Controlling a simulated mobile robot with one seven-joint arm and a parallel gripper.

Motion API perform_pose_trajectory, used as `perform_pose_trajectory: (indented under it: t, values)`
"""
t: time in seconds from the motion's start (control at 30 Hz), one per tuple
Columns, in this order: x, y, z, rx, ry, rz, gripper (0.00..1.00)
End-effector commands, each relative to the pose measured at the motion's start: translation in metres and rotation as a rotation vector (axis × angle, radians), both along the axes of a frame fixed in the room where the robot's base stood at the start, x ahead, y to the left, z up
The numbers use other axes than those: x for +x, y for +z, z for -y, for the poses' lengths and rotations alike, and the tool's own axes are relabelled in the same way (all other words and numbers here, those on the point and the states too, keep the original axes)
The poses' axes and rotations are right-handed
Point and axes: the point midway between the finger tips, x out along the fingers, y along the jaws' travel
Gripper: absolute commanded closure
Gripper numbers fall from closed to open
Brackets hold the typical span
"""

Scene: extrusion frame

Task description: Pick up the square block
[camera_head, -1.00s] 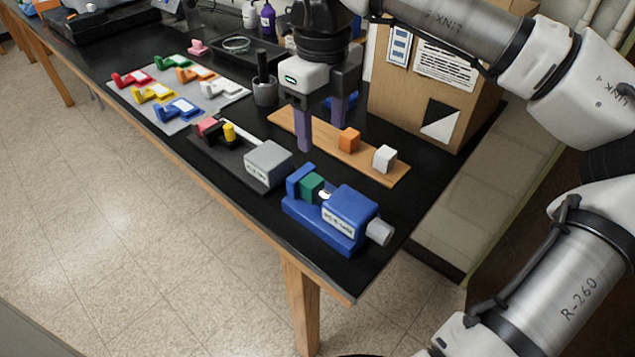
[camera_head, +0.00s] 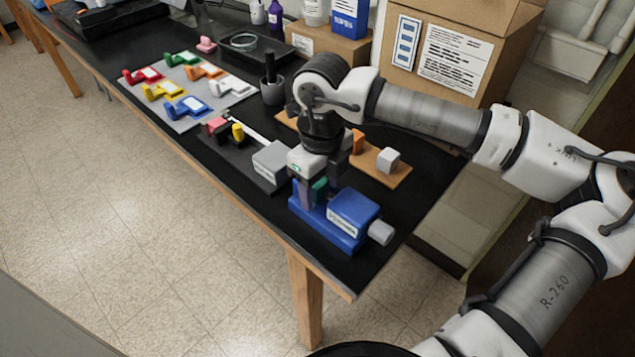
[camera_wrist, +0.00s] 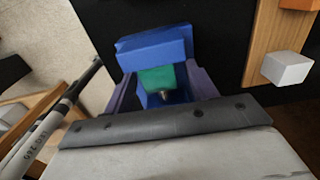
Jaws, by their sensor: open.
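A green square block (camera_head: 320,187) sits in the jaws of a blue vise (camera_head: 352,214) near the front end of the bench. In the wrist view the green block (camera_wrist: 157,78) lies between my two purple fingers, beside the vise's blue jaw (camera_wrist: 153,49). My gripper (camera_head: 316,194) is open, pointing down over the vise, with one finger on each side of the block. I cannot tell whether the fingers touch it. The block is partly hidden by my gripper in the head view.
A wooden board behind holds an orange block (camera_head: 358,141) and a white block (camera_head: 388,160). A grey vise (camera_head: 271,162) stands left of my gripper. A mat with coloured brackets (camera_head: 192,104) lies farther left, and cardboard boxes (camera_head: 450,50) stand behind.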

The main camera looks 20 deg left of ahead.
Motion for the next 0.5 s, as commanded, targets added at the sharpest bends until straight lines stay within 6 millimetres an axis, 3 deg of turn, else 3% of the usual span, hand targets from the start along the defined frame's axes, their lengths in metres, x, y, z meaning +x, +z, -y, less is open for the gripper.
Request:
perform_pose_trajectory:
  t: [0.17, 0.5]
  values:
    - [0.0001, -0.0006, -0.0001, 0.0, 0.0, 0.0, 0.43]
    - [0.0002, -0.0002, 0.0, 0.0, 0.0, 0.0, 0.86]
